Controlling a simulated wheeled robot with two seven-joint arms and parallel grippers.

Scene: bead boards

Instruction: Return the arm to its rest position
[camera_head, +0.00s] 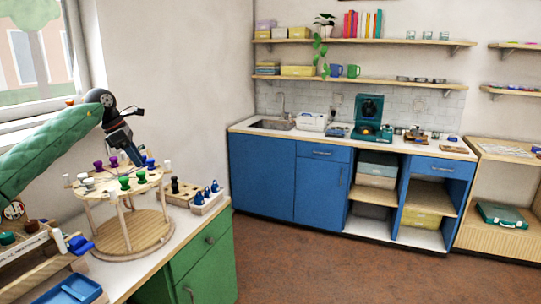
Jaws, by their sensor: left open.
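My left arm (48,150), in a green padded sleeve, comes in from the left. Its black wrist bends down to my left gripper (132,156), which is open above the far part of a round wooden bead board (112,196). The board stands on posts over a round wooden base (128,238). Purple, green, white and blue knobs sit on it, including a green one (125,183). I see nothing held between the fingers, though the tips are small and close to the knobs. I cannot tell whether they touch any. My right gripper is not in view.
Beside the board are a wooden tray with blue pieces (207,198) and a blue tray (75,291) at front left. The window wall is close to my left arm. A blue counter (262,172) stands across the open brown floor (350,275).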

